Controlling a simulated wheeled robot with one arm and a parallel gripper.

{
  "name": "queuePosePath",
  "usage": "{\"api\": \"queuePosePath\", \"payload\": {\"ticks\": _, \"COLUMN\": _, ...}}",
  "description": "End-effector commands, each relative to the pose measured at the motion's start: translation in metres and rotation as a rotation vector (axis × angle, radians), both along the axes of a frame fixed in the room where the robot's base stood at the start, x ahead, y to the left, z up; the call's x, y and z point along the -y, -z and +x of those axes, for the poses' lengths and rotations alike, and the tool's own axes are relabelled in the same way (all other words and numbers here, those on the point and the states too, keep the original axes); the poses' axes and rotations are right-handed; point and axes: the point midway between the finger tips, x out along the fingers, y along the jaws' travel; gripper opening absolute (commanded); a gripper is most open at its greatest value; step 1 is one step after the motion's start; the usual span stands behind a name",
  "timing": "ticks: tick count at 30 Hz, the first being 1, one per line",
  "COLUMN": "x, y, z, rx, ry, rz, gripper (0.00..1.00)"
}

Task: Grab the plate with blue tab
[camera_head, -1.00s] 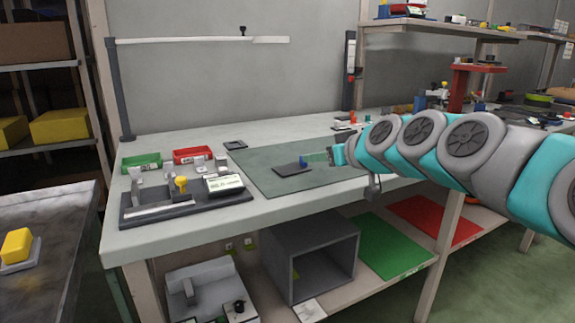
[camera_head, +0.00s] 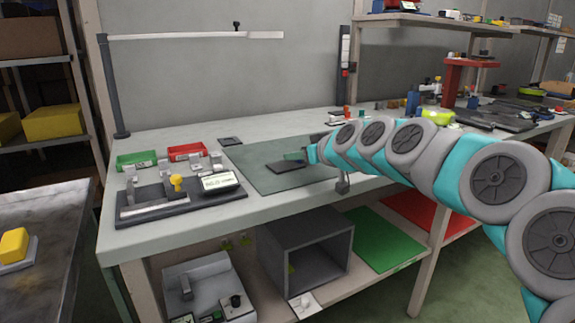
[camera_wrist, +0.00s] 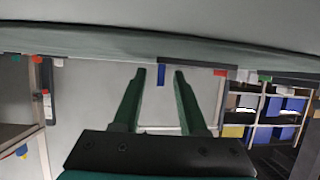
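The dark flat plate (camera_head: 286,168) lies on the green mat (camera_head: 258,178) on the workbench. Its blue tab stands out in the wrist view (camera_wrist: 161,74), between the fingertips; in the head view the gripper hides the tab now. My gripper (camera_head: 296,156) is at the plate's right end, low over the mat. In the wrist view my gripper (camera_wrist: 160,73) has two green fingers apart, one on each side of the tab, with a visible gap. I cannot tell whether a finger touches the tab.
A dark fixture board (camera_head: 180,204) with a yellow knob stands to the left. Behind it are a green bin (camera_head: 136,160) and a red bin (camera_head: 186,152). A small dark plate (camera_head: 230,141) lies behind the mat. The mat left of the plate is clear.

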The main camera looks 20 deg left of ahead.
Motion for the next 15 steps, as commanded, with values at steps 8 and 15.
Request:
{"api": "queuePosePath", "payload": {"ticks": 8, "x": 0.0000, "y": 0.0001, "z": -0.0002, "rx": 0.000, "ry": 0.000, "rz": 0.000, "gripper": 0.09}}
{"api": "queuePosePath", "payload": {"ticks": 15, "x": 0.0001, "y": 0.0000, "z": -0.0002, "rx": 0.000, "ry": 0.000, "rz": 0.000, "gripper": 0.00}}
